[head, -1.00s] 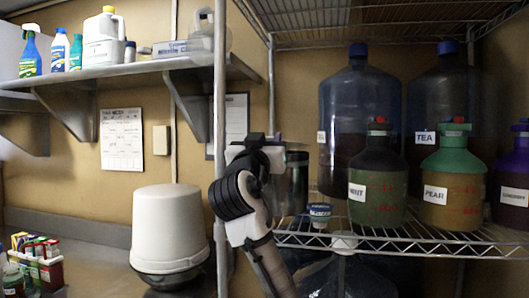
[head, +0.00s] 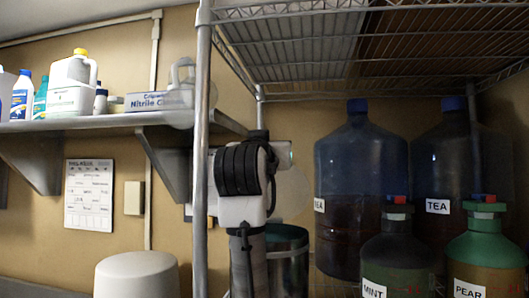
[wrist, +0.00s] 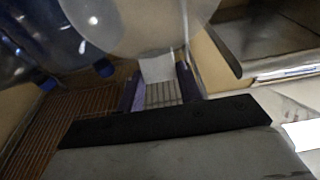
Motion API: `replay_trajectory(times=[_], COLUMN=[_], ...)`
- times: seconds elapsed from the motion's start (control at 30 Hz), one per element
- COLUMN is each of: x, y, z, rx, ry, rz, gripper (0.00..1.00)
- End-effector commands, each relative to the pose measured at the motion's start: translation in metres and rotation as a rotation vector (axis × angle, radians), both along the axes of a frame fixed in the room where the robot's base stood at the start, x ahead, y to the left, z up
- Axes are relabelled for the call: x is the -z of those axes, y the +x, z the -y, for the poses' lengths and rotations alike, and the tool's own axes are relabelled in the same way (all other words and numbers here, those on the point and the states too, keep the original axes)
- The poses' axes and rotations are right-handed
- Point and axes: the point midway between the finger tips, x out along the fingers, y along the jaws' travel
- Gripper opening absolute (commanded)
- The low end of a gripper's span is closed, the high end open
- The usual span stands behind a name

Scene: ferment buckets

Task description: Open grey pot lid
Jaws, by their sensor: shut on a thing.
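The grey pot (head: 287,262) stands on the rack behind my arm, partly hidden, and its upper rim shows uncovered. A pale, round, see-through lid (head: 292,193) is in the air above the pot, apart from it. In the wrist view the lid (wrist: 135,22) fills the top middle, with a pale handle (wrist: 157,68) between the purple fingers. My gripper (wrist: 158,88) is shut on this handle. In the head view my arm hides most of the gripper.
Large TEA jugs (head: 357,190) stand right of the pot, with the MINT jug (head: 397,255) and the PEAR jug (head: 484,250) in front. A rack post (head: 201,130) is close left of my arm. A wire shelf (head: 300,50) hangs overhead. A white bucket (head: 137,275) sits lower left.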

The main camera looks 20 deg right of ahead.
Motion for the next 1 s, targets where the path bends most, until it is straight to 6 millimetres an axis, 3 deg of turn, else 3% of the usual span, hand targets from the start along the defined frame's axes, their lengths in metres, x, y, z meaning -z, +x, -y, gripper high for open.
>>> replay_trajectory(times=[0.17,0.73,0.77,0.9,1.0], x=[-0.011,-0.012,-0.012,-0.011,-0.011], y=[0.007,0.011,0.011,0.012,0.012], z=[0.005,0.008,0.008,0.008,0.008], rx=[0.0,0.001,0.001,0.001,0.001], ry=[0.031,0.049,0.049,0.05,0.05], rz=[-0.046,-0.072,-0.072,-0.074,-0.074], gripper=[0.0,0.0,0.37,0.56,0.58])
